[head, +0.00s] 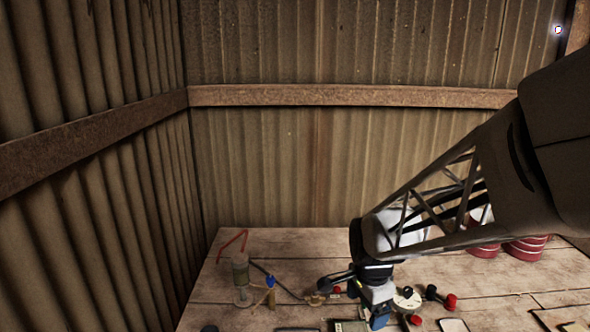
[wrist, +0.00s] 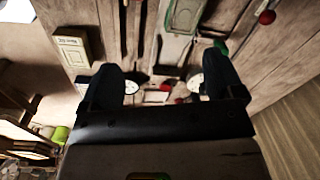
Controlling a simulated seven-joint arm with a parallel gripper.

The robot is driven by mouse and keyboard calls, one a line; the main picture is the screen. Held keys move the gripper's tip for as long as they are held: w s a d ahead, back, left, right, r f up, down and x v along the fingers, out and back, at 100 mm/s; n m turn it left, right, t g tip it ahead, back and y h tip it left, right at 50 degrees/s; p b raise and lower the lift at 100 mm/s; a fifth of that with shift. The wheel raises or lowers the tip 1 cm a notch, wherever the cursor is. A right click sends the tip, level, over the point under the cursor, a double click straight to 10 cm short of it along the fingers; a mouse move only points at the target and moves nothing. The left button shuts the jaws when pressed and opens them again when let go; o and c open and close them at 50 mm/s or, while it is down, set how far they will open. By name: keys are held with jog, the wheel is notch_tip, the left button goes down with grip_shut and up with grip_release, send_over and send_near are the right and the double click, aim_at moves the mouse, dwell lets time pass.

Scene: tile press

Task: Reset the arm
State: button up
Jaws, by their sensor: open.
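My gripper (head: 376,314) hangs at the end of my arm, low over the near middle of the wooden table in the head view. In the wrist view my gripper (wrist: 168,86) shows two dark fingers spread apart, with nothing held between them. Small red and white parts show beyond the gap, apparently on the table below. My arm comes in from the right and hides part of the table behind it.
The wooden table (head: 300,240) holds a glass jar (head: 240,272), a blue-topped brass piece (head: 270,282), a white disc (head: 407,298) and red-and-black knobs (head: 440,297). Red containers (head: 526,248) stand at the back right. Corrugated walls (head: 290,160) close the left and back.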

jog(key=s+d+r+n+t, duration=0.1)
jog(key=s+r+n, duration=0.4)
jog(key=s, duration=0.4)
jog(key=s+d+r+n+t, duration=0.1)
jog(key=s+r+n, duration=0.5)
jog(key=s+n, duration=0.2)
jog(key=shift+s+d+n, duration=0.3)
jog(key=shift+s+d, duration=0.05)
jog(key=shift+s, duration=0.5)
